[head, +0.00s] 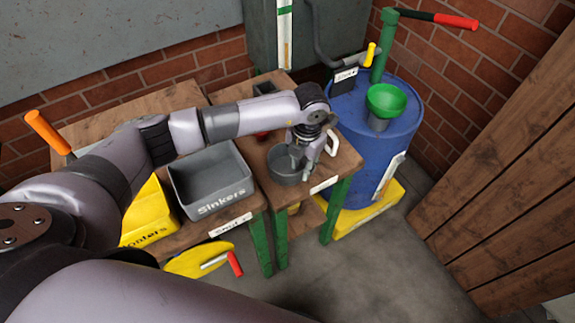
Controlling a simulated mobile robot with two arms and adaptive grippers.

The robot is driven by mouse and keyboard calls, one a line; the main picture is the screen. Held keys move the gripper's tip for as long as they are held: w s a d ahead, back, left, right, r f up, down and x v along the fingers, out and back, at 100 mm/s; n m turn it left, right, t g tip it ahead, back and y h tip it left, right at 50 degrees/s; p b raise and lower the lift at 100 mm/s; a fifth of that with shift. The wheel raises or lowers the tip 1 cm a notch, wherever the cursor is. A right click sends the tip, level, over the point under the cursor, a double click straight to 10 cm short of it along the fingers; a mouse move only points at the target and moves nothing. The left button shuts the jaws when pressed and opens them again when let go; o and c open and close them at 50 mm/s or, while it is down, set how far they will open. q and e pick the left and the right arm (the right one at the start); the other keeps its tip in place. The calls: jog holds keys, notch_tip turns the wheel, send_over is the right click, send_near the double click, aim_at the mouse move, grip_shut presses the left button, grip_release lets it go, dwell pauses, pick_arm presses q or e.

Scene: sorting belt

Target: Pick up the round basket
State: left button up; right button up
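A round grey basket (284,168) stands on the small wooden table in the middle of the head view. My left arm comes in from the left, and my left gripper (297,160) points down at the basket. Its fingers reach the basket's opening and its right side. Whether they touch or grip the rim is too small to tell. My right gripper is not in view.
A grey bin labelled Sinkers (212,180) and a yellow bin (147,214) stand left of the basket. A blue barrel (372,130) with a green funnel (386,100) stands right. A white handle-like object (332,143) is close beside the gripper. Wooden boards (510,190) stand far right.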

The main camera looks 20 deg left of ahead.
pick_arm(q)
jog(key=shift+f, duration=1.05)
grip_shut()
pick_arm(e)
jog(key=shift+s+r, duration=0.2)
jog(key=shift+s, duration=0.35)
